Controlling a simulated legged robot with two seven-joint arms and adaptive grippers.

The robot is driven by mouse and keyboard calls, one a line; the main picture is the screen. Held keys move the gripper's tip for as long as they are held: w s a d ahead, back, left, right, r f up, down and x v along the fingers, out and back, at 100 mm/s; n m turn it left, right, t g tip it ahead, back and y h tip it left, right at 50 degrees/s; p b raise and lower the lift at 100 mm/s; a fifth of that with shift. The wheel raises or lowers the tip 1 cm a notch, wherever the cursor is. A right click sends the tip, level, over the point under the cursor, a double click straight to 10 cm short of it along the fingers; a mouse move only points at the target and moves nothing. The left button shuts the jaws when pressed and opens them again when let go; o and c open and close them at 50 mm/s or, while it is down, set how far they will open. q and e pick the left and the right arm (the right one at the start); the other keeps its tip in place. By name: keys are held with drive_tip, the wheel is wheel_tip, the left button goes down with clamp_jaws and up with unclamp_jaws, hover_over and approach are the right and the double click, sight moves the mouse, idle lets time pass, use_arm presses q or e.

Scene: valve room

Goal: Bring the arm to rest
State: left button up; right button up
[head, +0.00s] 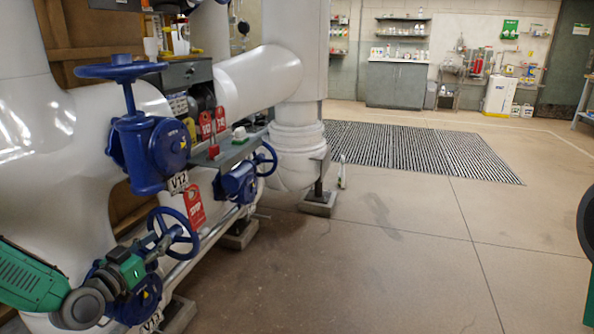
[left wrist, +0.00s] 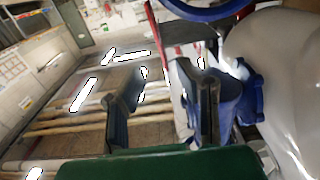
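My left arm comes in from the lower left of the head view, green and grey. My left gripper (head: 165,240) is in front of the lower blue handwheel (head: 185,218); I cannot tell whether it touches the wheel. In the left wrist view its two dark fingers stand apart with nothing between them, so the left gripper (left wrist: 162,74) is open. A blue valve part (left wrist: 252,90) shows just right of the fingers there. My right gripper is not in view.
Thick white pipes (head: 262,78) and a large blue valve (head: 150,150) with a handwheel (head: 120,70) crowd the left side. Red tags hang on the valves. A striped floor grate (head: 410,148) and a grey cabinet (head: 396,84) lie farther back.

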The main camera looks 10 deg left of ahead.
use_arm(q)
drive_tip(key=s+d+f+g+h+p, duration=0.1)
drive_tip(key=s+d+f+g+p, duration=0.35)
drive_tip(key=s+d, duration=0.35)
drive_tip(key=s+d+f+g+h+p, duration=0.1)
drive_tip(key=s+d+f+g+p, duration=0.2)
drive_tip(key=s+d+f+g, duration=0.5)
drive_tip(key=s+d+r+g+y+p, duration=0.1)
drive_tip(key=s+g+p, duration=0.1)
drive_tip(key=s, duration=0.7)
drive_tip(key=s+d+r+g+y+p, duration=0.1)
drive_tip(key=s+g+y+p, duration=0.1)
drive_tip(key=s, duration=0.7)
drive_tip(key=shift+r+g, duration=0.2)
drive_tip(key=shift+g, duration=0.25)
idle(4.1)
